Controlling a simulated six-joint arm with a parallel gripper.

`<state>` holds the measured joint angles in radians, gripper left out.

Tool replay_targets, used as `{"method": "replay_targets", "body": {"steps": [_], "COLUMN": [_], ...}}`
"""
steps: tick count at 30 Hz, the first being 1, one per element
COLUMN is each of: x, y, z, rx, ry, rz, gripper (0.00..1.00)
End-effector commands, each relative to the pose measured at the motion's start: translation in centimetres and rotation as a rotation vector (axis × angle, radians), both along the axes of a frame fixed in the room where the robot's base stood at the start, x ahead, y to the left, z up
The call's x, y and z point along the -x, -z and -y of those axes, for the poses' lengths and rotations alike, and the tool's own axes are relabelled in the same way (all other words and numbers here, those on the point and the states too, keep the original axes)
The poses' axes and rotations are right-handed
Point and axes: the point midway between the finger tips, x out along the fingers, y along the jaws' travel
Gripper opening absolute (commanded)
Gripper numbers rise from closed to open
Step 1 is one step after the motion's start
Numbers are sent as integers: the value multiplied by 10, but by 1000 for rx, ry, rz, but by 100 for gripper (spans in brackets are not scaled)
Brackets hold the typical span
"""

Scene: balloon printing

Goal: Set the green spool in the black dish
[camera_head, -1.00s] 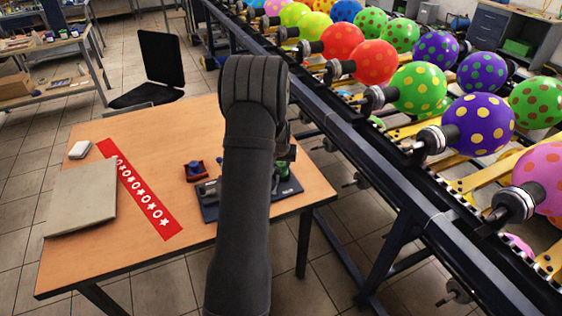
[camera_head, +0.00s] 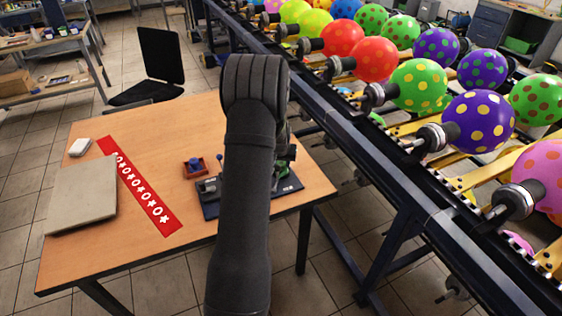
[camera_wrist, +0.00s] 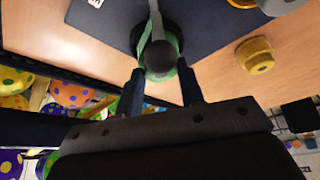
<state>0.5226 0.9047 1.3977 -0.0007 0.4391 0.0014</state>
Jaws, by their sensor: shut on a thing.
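In the wrist view the two fingers of my gripper (camera_wrist: 161,94) are closed on the green spool (camera_wrist: 158,76). A dark ball on a grey bar covers much of the spool in this view. A dark round shape, possibly the black dish (camera_wrist: 138,38), shows right behind the spool on the dark mat; I cannot tell whether they touch. In the head view my arm hides most of the gripper, and only a bit of green (camera_head: 291,150) shows at its right side, over the mat's right part.
The dark mat (camera_head: 287,190) lies on the wooden table (camera_head: 150,255). A yellow spool (camera_wrist: 256,54) stands off the mat. A balloon conveyor (camera_head: 385,195) runs along the table's right.

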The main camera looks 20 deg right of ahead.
Motion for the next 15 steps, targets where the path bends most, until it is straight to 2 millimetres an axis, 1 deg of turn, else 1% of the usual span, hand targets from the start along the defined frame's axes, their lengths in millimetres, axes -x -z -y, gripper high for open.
{"method": "replay_targets", "body": {"steps": [2,3,5,6,7,15], "x": [0,0,0,0,0,0], "y": [1,1,1,1,1,0], "z": [0,0,0,0,0,0], "rx": [0,0,0,0,0,0], "ry": [0,0,0,0,0,0], "rz": [0,0,0,0,0,0], "gripper": [19,39,51,59,60,60]}}
